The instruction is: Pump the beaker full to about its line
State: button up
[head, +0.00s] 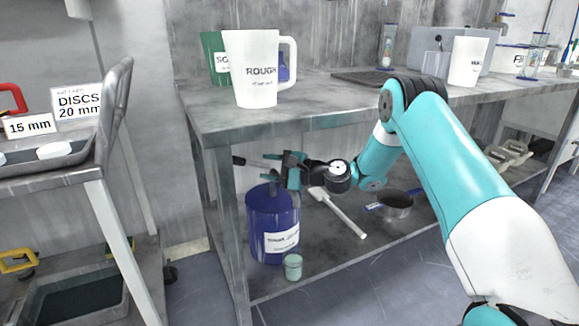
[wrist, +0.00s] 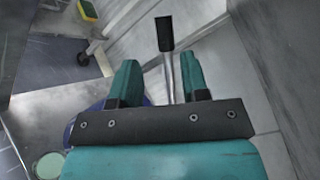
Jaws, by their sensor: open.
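A blue drum (head: 272,225) with a white label stands on the lower shelf; only its edge shows in the wrist view (wrist: 90,115). A pump lever with a black grip (head: 238,160) sticks out to the left above it. A small pale green beaker (head: 293,266) stands in front of the drum, also at the lower left of the wrist view (wrist: 48,166). Its line and fill level cannot be made out. My gripper (head: 283,168) is open above the drum. In the wrist view, the lever's rod (wrist: 170,80) appears between my open fingers (wrist: 160,78), its black grip beyond them; contact is unclear.
The bench top (head: 210,112) lies over the shelf and holds a white ROUGH jug (head: 252,75). A white-handled tool (head: 345,215) and a metal pan (head: 397,208) lie right of the drum. A side table (head: 60,172) stands at left.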

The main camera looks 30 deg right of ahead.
jog(key=b+v, duration=0.2)
jog(key=v, duration=0.4)
dwell(0.3)
